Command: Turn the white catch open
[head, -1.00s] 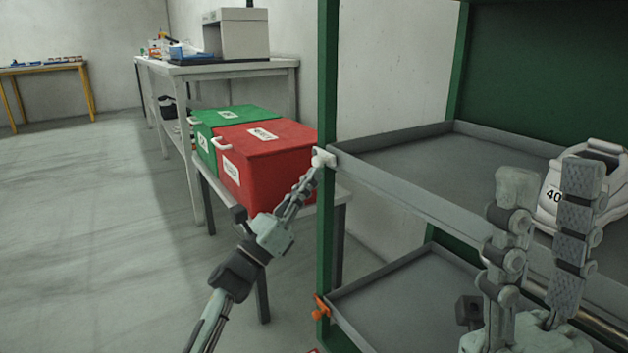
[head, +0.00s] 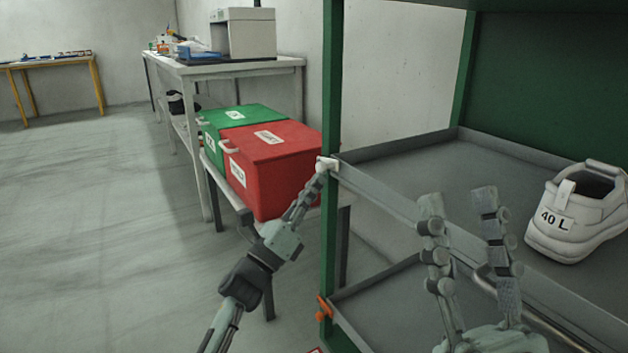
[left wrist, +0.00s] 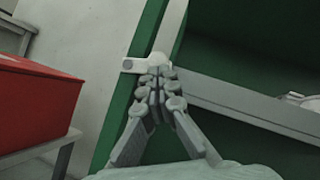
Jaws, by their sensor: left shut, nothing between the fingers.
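The white catch (head: 327,163) sits on the green front post at the left end of the upper grey shelf. In the left wrist view the catch (left wrist: 147,64) shows as a white bar reaching left across the post from a round knob. My left gripper (head: 322,176) is shut and empty, its fingertips (left wrist: 157,78) at the catch, seemingly touching the knob. The fingertips hide part of the knob. My right gripper (head: 458,200) is open and empty in front of the upper shelf, fingers pointing up.
A white shoe marked 40 L (head: 578,215) stands on the upper shelf (head: 430,165). An orange catch (head: 323,308) is on the post lower down. Red (head: 270,170) and green (head: 238,118) boxes stand on a bench left of the post. The floor at left is clear.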

